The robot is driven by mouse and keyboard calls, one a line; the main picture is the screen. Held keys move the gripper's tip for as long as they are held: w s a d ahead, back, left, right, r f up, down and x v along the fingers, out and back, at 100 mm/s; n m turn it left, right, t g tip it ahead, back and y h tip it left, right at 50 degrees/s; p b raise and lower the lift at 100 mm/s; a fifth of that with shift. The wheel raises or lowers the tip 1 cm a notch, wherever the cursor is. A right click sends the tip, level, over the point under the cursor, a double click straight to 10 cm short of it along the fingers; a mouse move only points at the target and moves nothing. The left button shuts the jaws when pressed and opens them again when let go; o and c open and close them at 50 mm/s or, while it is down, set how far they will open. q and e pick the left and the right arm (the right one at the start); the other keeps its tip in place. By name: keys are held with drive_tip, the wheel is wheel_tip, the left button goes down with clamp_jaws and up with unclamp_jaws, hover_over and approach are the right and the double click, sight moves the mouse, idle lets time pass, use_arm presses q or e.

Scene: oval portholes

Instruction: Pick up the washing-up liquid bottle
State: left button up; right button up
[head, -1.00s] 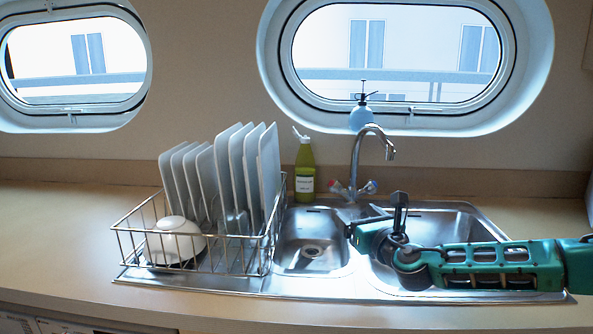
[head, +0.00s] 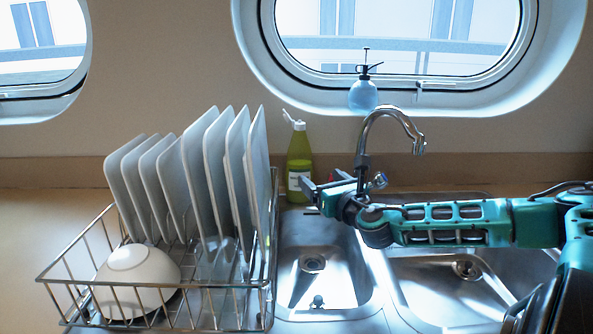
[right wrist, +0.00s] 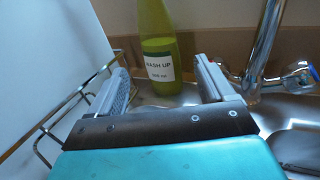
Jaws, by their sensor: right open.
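The washing-up liquid bottle (head: 299,160) is yellow-green with a white cap and a white label. It stands upright behind the sink, between the dish rack and the tap. In the right wrist view the bottle (right wrist: 158,45) shows its "WASH UP" label, with its top out of frame. My right gripper (head: 312,187) is in front of the bottle, beside its lower part. In the right wrist view the open fingers of the gripper (right wrist: 162,85) point toward the bottle, which appears between them and just beyond their tips. My left gripper is not in view.
A wire dish rack (head: 175,315) with several white plates and a bowl (head: 137,283) stands close on the left. The tap (head: 385,115) rises close on the right. The sink (head: 320,280) lies below. A blue spray bottle (head: 363,95) stands at the porthole.

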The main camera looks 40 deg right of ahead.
sight(303, 164)
drive_tip(key=shift+x, duration=6.1)
drive_tip(key=shift+a, duration=0.2)
drive_tip(key=c, duration=0.8)
drive_tip(key=shift+c, duration=0.9)
drive_tip(key=shift+r, duration=0.1)
